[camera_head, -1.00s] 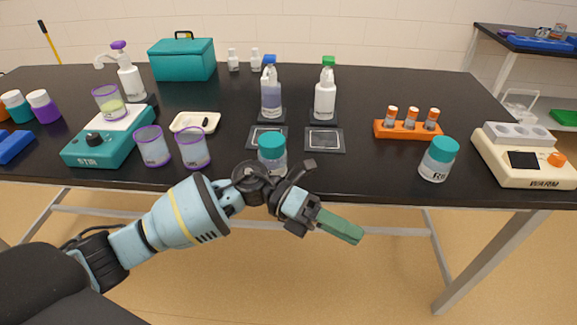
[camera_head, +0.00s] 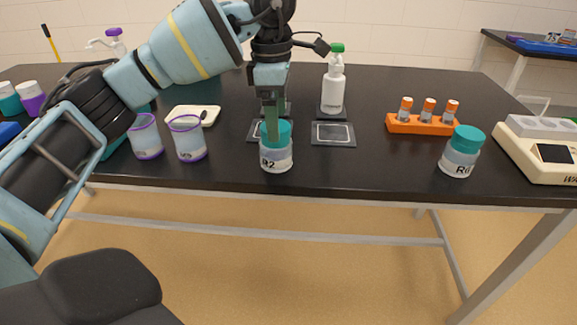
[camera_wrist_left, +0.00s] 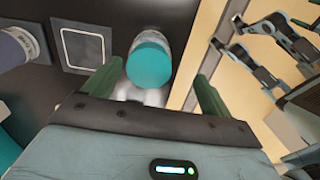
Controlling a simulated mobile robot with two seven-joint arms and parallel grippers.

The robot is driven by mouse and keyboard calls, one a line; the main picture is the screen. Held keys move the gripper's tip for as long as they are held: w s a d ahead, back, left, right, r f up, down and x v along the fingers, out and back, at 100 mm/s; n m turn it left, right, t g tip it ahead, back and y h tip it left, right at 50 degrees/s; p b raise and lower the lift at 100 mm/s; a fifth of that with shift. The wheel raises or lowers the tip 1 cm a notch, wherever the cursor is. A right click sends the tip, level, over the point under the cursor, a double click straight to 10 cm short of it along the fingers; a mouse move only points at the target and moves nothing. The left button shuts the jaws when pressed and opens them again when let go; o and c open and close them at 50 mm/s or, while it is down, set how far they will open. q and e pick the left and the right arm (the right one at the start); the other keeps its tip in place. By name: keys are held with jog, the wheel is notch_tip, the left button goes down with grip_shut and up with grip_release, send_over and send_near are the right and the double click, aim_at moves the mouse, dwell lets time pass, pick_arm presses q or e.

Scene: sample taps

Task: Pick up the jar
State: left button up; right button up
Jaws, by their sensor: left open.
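A clear jar with a teal lid, labelled R2 (camera_head: 276,155), stands upright near the front edge of the table. My left gripper (camera_head: 271,122) points down right over it in the head view, its green fingers overlapping the lid. In the left wrist view the teal lid (camera_wrist_left: 149,64) lies between the two spread green fingers, nearer the left one; I cannot tell whether either touches it. The left gripper is open. A second jar with a teal lid (camera_head: 461,152) stands to the right near the front edge.
Two purple-rimmed beakers (camera_head: 187,140) stand left of the jar. An orange rack (camera_head: 420,125) with three vials and a cream warmer (camera_head: 540,150) are at the right. A white bottle (camera_head: 333,88) stands behind a dark framed pad (camera_head: 333,142). The table front between the two jars is clear.

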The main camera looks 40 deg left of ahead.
aim_at(275, 146)
pick_arm(q)
jog(key=shift+w+a+f+y+b, duration=0.25)
jog(key=shift+a+f+y+b, duration=0.05)
jog(key=shift+a+f+b, duration=0.25)
jog(key=shift+a+r, duration=0.1)
jog(key=shift+r, duration=0.05)
jog(key=shift+f, duration=1.5)
notch_tip(275, 146, down, 5)
jog(key=shift+w+r+b, duration=0.1)
jog(key=shift+b, duration=0.4)
pick_arm(e)
jog(key=shift+w+d+f, duration=0.1)
jog(key=shift+w+f, duration=0.15)
jog(key=shift+f, duration=0.3)
jog(key=shift+w+d+f, duration=0.1)
jog(key=shift+w+f, duration=0.15)
jog(key=shift+f, duration=0.25)
